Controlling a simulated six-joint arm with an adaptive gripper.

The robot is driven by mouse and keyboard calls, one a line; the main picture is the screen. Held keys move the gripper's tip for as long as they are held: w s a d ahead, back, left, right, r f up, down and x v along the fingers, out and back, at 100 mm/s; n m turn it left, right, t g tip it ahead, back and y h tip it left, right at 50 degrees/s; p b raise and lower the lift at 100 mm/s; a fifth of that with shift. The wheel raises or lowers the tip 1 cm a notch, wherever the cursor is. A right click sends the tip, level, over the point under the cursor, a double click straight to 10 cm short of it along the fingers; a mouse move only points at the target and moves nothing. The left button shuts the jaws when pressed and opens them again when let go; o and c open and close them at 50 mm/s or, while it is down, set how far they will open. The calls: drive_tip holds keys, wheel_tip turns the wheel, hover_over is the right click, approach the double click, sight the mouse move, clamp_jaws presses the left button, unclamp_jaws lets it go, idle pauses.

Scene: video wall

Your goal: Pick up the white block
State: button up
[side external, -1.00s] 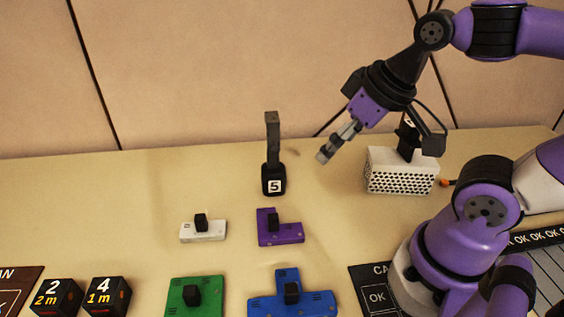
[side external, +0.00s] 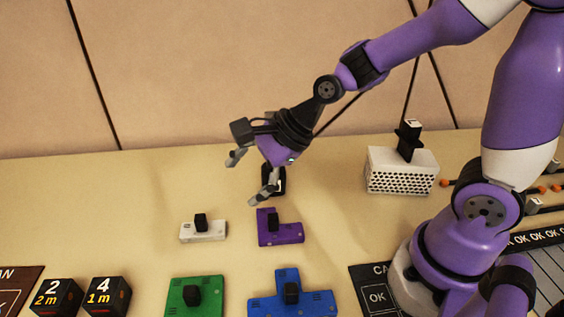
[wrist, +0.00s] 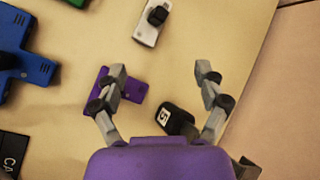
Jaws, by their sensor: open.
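The white block (side external: 203,232) lies flat on the table with a black knob on top, left of the purple block in the side view. It also shows at the top of the wrist view (wrist: 146,33), beyond my fingertips. My gripper (side external: 250,177) is open and empty, above the table, up and to the right of the white block in the side view. In the wrist view its two fingers (wrist: 160,73) are spread apart, and the white block is not between them.
The purple block (side external: 282,238), green block (side external: 194,307) and blue block (side external: 312,303) lie nearby. A black object marked 5 (side external: 279,181) stands partly hidden behind my gripper. A white perforated box (side external: 401,179) is to the right. Table left of the white block is clear.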

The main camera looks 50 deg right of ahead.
sight(201, 217)
drive_tip(key=w+a+f+m, duration=0.2)
drive_tip(key=f, duration=0.1)
drive_tip(key=w+a+f+m+y, duration=0.1)
drive_tip(key=w+a+f+m, duration=0.4)
drive_tip(key=f, duration=0.2)
drive_tip(key=shift+w+a+y, duration=0.2)
drive_tip(key=shift+a+y, duration=0.1)
drive_tip(key=shift+a, duration=0.05)
drive_tip(key=shift+c, duration=0.4)
clamp_jaws()
